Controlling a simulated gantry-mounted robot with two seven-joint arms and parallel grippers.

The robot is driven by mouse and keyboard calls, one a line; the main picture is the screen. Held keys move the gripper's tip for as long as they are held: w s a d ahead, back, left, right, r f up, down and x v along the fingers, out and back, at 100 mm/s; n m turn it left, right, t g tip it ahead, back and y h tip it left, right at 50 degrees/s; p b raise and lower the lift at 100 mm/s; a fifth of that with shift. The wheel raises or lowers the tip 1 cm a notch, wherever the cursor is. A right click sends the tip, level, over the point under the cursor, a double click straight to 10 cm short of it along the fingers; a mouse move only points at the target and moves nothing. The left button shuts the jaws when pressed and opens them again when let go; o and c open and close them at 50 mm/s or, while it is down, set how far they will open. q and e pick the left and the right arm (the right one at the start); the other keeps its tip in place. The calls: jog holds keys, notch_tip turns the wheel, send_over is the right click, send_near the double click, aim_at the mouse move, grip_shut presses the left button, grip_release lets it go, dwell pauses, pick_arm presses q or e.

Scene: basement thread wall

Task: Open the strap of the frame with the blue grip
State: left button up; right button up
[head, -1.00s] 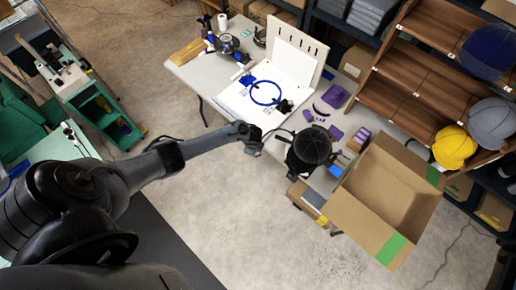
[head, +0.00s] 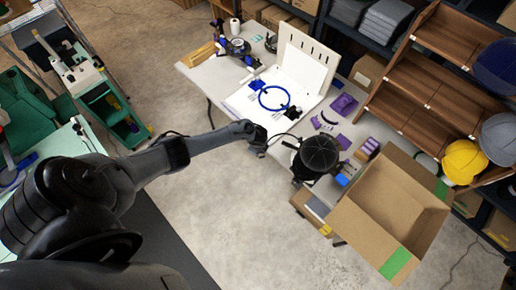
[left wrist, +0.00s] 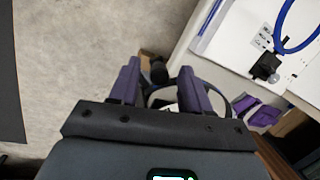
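A blue ring frame (head: 261,101) lies on the white board on the table, with a black clamp (head: 291,113) at its near right side. The ring (left wrist: 279,28) and black clamp (left wrist: 265,67) also show at the upper right of the left wrist view. A round black and blue device (head: 238,48) stands at the table's far left. I cannot tell which part is the strap. My left gripper (head: 260,148) is off the table's near edge, apart from the ring. Its fingers (left wrist: 158,88) are spread in the left wrist view, with nothing clearly held. My right gripper is not in view.
A black cap-like dome (head: 320,152) stands close to the right of my left gripper. An open cardboard box (head: 372,222) is at the near right. Purple pieces (head: 343,104) lie on the table (head: 213,77).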

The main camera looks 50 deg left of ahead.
pick_arm(q)
jog(key=shift+d+r, duration=0.1)
jog(key=shift+r, duration=0.5)
jog(key=p+v, duration=0.3)
jog(key=v, duration=0.6)
jog(key=shift+s+r, duration=0.15)
jog(key=shift+r, duration=0.15)
